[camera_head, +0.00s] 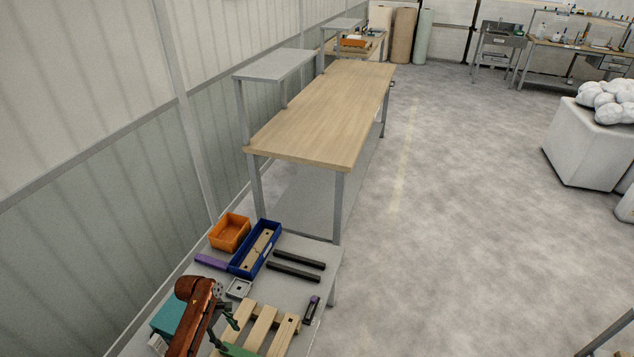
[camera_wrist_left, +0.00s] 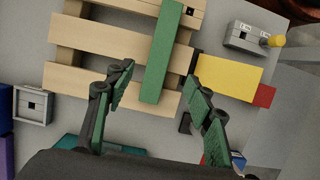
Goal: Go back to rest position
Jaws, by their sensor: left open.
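My left arm reaches in from the bottom left of the head view. Its dark green gripper (camera_head: 229,317) is over the near grey workbench (camera_head: 308,248), by a small wooden slatted pallet (camera_head: 262,330). In the left wrist view the left gripper (camera_wrist_left: 160,77) is open, its two fingers wide apart with nothing between them. Beyond the fingertips a long green bar (camera_wrist_left: 162,50) lies across the pallet (camera_wrist_left: 90,42). My right gripper is not in view.
The near bench also holds an orange bin (camera_head: 230,232), a blue tray (camera_head: 246,262), dark bars (camera_head: 296,266) and a purple block (camera_head: 212,262). Yellow (camera_wrist_left: 229,73) and red (camera_wrist_left: 264,96) blocks lie beside the pallet. A wooden-topped table (camera_head: 325,115) stands beyond; open floor (camera_head: 460,220) lies right.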

